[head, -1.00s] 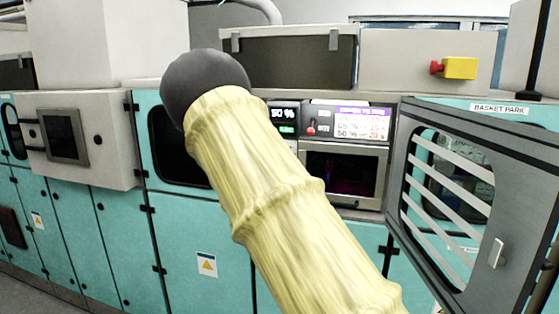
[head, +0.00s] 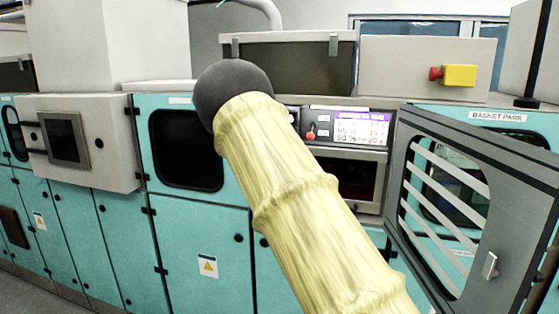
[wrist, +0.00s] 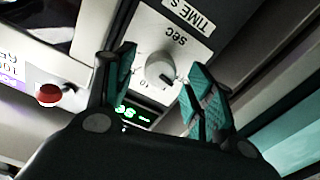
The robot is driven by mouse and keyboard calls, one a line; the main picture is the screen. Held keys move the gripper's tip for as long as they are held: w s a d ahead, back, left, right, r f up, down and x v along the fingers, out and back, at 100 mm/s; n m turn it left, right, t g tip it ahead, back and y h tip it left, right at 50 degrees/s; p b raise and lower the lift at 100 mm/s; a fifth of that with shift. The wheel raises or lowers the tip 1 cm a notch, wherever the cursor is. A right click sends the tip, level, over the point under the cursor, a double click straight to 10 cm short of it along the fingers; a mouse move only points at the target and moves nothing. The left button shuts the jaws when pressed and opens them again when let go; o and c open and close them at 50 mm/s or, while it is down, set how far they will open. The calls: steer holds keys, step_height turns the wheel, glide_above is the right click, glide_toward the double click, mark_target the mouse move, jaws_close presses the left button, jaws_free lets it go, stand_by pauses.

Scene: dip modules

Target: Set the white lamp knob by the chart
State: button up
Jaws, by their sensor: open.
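A round white knob (wrist: 160,69) sits on a pale panel in the wrist view, with a "sec" dial marking and a "TIME s" label beside it. My gripper (wrist: 161,64) is open, with one teal-padded finger on each side of the knob in the picture. I cannot tell how deep the fingers reach or whether they touch it. The chart (head: 364,128), white with a purple header, shows on the machine in the head view. My sleeved arm hides the white knob and my gripper there.
A red knob (wrist: 48,95) sits left of my gripper, and a green digital display (wrist: 125,112) lies below the white knob in the wrist view. A grey slatted door (head: 460,205) stands open at the right in the head view. A yellow box with a red button (head: 458,75) is above it.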

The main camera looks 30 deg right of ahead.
steer(key=shift+x, duration=1.05)
steer(key=c, duration=1)
